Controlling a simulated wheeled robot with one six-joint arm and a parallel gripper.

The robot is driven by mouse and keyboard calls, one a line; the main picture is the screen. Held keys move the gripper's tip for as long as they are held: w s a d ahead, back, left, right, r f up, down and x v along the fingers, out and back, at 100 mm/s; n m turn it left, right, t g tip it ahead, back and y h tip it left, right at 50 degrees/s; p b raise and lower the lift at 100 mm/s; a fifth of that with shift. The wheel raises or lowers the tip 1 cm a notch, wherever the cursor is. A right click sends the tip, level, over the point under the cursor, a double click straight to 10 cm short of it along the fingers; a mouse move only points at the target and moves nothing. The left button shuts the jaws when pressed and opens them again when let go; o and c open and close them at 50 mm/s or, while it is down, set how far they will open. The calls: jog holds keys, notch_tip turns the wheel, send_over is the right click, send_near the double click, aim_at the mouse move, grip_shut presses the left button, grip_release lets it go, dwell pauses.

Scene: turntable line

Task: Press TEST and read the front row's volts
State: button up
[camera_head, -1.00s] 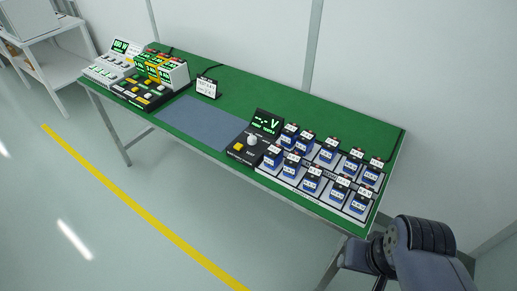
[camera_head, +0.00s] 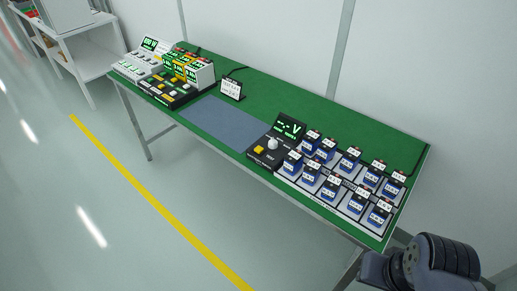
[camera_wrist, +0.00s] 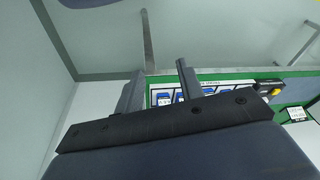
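The tester (camera_head: 266,155) is a black box on the green table. It has a yellow button (camera_head: 258,149), a white knob (camera_head: 273,143) and a tilted display (camera_head: 290,127) with green dashes and a V. Its small lettering is too small to read. To its right, blue labelled blocks stand in a front row (camera_head: 329,188) and a back row (camera_head: 349,160) on a pale rack. In the wrist view, my gripper (camera_wrist: 160,84) is open and empty, with some blue blocks (camera_wrist: 166,97) beyond it. The yellow button (camera_wrist: 273,91) shows there at the right.
A grey-blue mat (camera_head: 222,123) lies left of the tester. A small sign (camera_head: 231,89) stands behind it. Devices with green displays (camera_head: 186,68) crowd the table's left end. My arm is at the lower right, beside the table's right end. A white side table (camera_head: 82,45) stands at far left.

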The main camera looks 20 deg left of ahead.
grip_shut()
dwell(1.3)
